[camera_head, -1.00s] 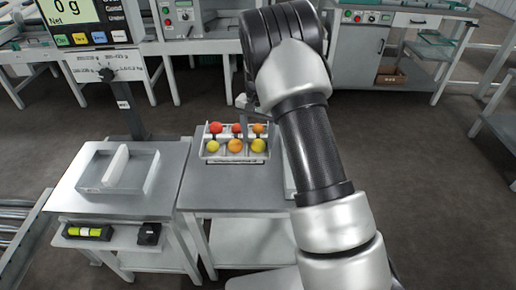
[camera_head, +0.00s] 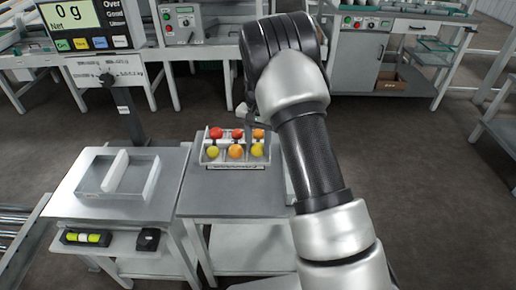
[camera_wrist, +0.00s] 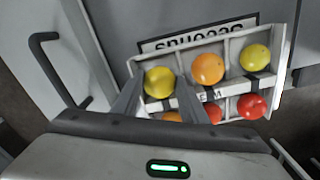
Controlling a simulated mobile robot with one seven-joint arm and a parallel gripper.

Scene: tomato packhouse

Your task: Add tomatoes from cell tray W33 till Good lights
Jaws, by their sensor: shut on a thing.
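A white cell tray (camera_head: 204,158) holds several red, orange and yellow tomatoes, one per cell; its front label reads "Seconds" and no W33 is legible. My gripper (camera_wrist: 158,78) is over the tray, its fingers on either side of a yellow tomato (camera_wrist: 160,83) and shut on it. This is the tray's front right tomato in the head view (camera_head: 257,150); it appears still at its cell. A grey weighing pan (camera_head: 140,182) with a raised white divider is empty on the left bench. The scale display (camera_head: 72,14) reads 0 g, with Over, Good and Under beside it.
The tray stands on a grey table (camera_head: 225,197) right of the scale bench. A shelf below the pan holds a yellow-green object (camera_head: 87,238) and a black box (camera_head: 148,239). The scale post (camera_head: 130,115) rises behind the pan. My arm hides the table's right part.

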